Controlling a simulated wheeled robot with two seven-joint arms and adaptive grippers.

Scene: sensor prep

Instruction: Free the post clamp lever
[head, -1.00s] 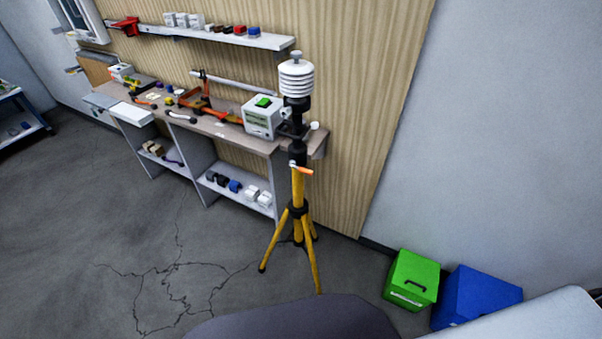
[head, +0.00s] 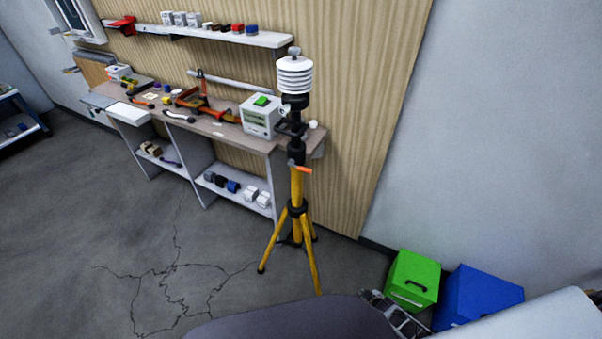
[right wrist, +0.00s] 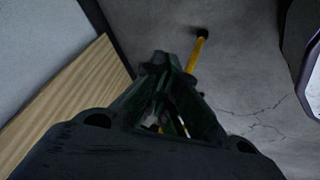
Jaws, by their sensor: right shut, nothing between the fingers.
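The yellow tripod post (head: 297,187) stands in front of the workbench in the head view. Its clamp lever (head: 304,170) is a small orange bar at a black collar near the top of the yellow post, pointing right. A white louvred sensor (head: 295,76) sits on top. My right gripper (head: 368,296) shows at the bottom of the head view, low and right of the tripod, apart from the lever. In the right wrist view my gripper (right wrist: 168,62) is shut and empty, with a yellow tripod leg (right wrist: 197,50) beyond it. My left gripper is not in view.
The workbench (head: 228,133) behind the post holds a grey box with a green top (head: 258,117) and several tools. A green box (head: 411,280) and a blue box (head: 478,298) stand on the floor at right. The cracked floor left of the tripod is clear.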

